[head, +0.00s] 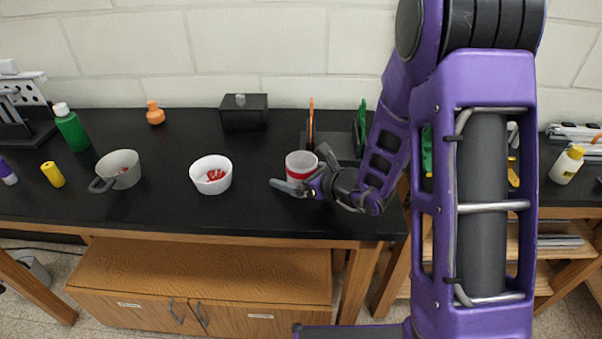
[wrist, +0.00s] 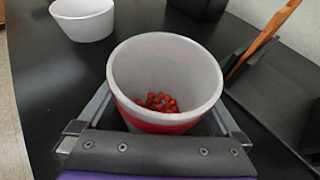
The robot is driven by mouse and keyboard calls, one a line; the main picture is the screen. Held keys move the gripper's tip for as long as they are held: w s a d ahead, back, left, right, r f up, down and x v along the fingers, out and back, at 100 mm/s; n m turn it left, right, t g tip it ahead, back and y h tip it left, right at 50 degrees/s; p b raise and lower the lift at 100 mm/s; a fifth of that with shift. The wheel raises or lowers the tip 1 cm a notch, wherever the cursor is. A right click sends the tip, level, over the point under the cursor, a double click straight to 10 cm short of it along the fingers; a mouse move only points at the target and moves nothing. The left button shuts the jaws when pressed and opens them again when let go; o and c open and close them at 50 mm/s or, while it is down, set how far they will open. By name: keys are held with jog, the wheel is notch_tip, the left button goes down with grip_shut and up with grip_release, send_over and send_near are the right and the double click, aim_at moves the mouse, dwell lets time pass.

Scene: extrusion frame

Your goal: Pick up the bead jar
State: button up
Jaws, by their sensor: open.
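My gripper (head: 293,188) is low at the jar's near side. In the wrist view its fingers (wrist: 163,122) are open, one on each side of the jar. The jar's lower part is hidden by the gripper, so I cannot tell whether the fingers touch it.
A white bowl (head: 211,182) with red pieces stands to the left, then a grey handled pot (head: 119,170). A dark box (head: 244,117) is behind. A black holder (head: 338,149) with orange and green tools stands close behind the jar. Bench between jar and bowl is clear.

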jog(key=shift+s, duration=0.1)
jog(key=c, duration=1.2)
jog(key=shift+c, duration=0.2)
